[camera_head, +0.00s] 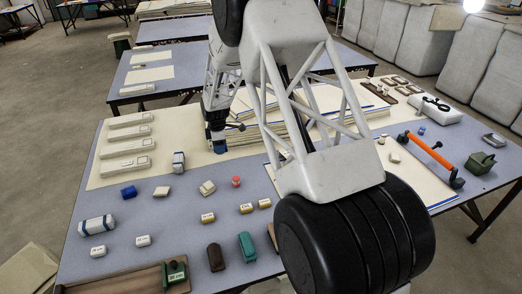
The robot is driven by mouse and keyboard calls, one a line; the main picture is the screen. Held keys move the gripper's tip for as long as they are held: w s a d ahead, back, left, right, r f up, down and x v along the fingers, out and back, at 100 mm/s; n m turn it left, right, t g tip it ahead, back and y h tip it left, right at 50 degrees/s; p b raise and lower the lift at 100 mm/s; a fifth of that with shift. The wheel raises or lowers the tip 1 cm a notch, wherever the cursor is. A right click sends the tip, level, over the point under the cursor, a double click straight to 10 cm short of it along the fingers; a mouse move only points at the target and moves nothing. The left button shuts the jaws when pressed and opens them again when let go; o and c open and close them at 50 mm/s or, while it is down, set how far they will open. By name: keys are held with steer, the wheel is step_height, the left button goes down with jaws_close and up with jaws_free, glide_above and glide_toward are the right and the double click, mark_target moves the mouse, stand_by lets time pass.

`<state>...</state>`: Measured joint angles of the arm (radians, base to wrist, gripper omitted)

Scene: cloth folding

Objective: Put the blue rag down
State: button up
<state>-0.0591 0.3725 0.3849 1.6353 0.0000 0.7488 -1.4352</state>
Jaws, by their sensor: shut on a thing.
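My gripper (217,142) is small and far from the camera, at the end of my arm over the cream sheet on the near table. It is shut on a small blue thing, which looks like the blue rag (220,149). The rag hangs at the fingertips close above the sheet. I cannot tell whether its lower edge touches the sheet. The fingers themselves are too small to make out clearly.
The table (75,236) holds pale cases (125,146) at the left, a blue-and-white roll (97,225), small boxes and a teal block (247,246) in front. Stacked sheets (258,123) lie right of my gripper. An orange-handled bar (430,152) lies far right.

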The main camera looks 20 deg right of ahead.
steer(key=shift+n, duration=0.3)
steer(key=s+d+f, duration=0.1)
steer(key=s+d, duration=0.6)
steer(key=s, duration=0.5)
steer(key=s+d+f, duration=0.1)
steer(key=s+d, duration=0.7)
steer(key=s, duration=0.4)
steer(key=s+d, duration=0.8)
steer(key=s, duration=0.4)
steer(key=shift+s+d+f, duration=0.2)
steer(key=shift+f, duration=0.2)
steer(key=s+f, duration=0.1)
steer(key=s, duration=1.5)
steer(key=shift+d+f, duration=0.2)
steer(key=shift+f, duration=0.1)
steer(key=w+d, duration=0.2)
steer(key=w, duration=0.2)
steer(key=w+d+f, duration=0.1)
steer(key=w+d, duration=0.2)
steer(key=w, duration=0.2)
steer(key=w+d, duration=0.2)
steer(key=w, duration=0.3)
steer(key=shift+d+f, duration=0.25)
steer(key=shift+d, duration=0.1)
